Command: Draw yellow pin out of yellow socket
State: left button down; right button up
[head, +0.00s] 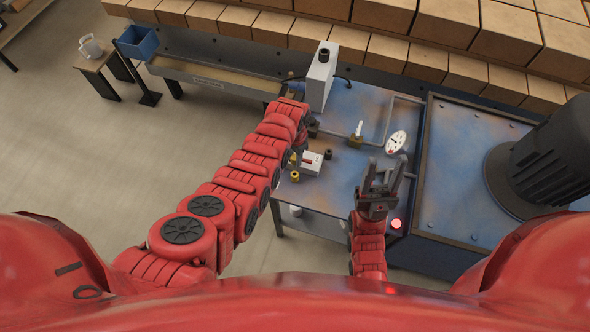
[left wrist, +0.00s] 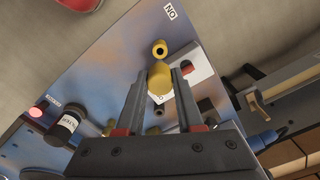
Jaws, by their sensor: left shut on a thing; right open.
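The yellow pin (left wrist: 159,79) is between the fingers of my left gripper (left wrist: 162,92) in the left wrist view, showing a rounded yellow end. The yellow socket (left wrist: 160,48) shows just beyond it as a ring with a dark opening, apart from the pin in that picture. In the head view the yellow socket (head: 295,176) stands at the near left of the bench, and my left gripper (head: 299,156) is over that corner, mostly hidden by its own arm. My right gripper (head: 386,170) is open and empty above the right part of the bench.
A white block with a red mark (head: 311,162) and a black cylinder (head: 328,154) stand close to the socket. A yellow-based piece with a pale upright (head: 357,132), a round dial (head: 396,142) and a tall white box (head: 320,78) are farther back. The bench middle (head: 345,175) is fairly clear.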

pick_arm(q)
jog(key=shift+r, duration=0.35)
jog(key=shift+s+r+p, duration=0.3)
jog(key=shift+s+p, duration=0.25)
jog(key=shift+p, duration=0.45)
jog(key=s+p, duration=0.1)
jog(key=s, duration=0.1)
jog(key=s+r+p, duration=0.1)
jog(key=s+p, duration=0.1)
jog(key=s, duration=0.1)
jog(key=shift+r, duration=0.15)
jog(key=shift+w, duration=0.1)
